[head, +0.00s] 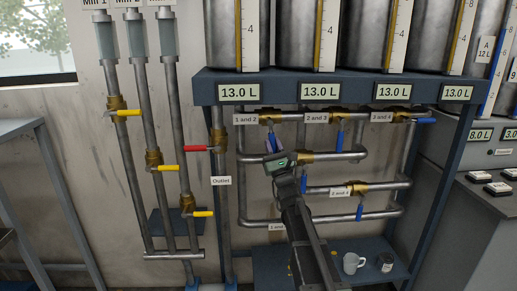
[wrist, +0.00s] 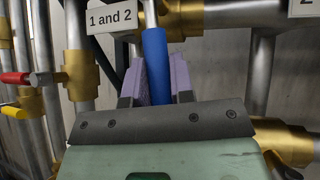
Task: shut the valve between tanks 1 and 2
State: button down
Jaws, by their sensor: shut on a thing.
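The valve between tanks 1 and 2 is a brass body (head: 270,117) beside the label "1 and 2" (head: 245,119), on the upper horizontal pipe under the tank shelf. In the wrist view its blue handle (wrist: 155,50) hangs down from the brass body (wrist: 180,14), across the pipe and slightly tilted. My gripper (head: 271,146) is at this handle, coming from below. In the wrist view its two lilac fingers (wrist: 160,82) are shut on the handle, one on each side. The handle's lower end is hidden behind the gripper body.
The "2 and 3" blue handle (head: 339,140) hangs down to the right; the "3 and 4" handle (head: 426,121) lies along its pipe. The red outlet handle (head: 194,149) is close on the left. A lower pipe with a brass valve (head: 305,157) runs right of my gripper.

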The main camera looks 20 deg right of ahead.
jog(key=shift+w+a+m, duration=0.1)
jog(key=shift+m, duration=0.2)
jog(key=c, duration=1)
grip_release()
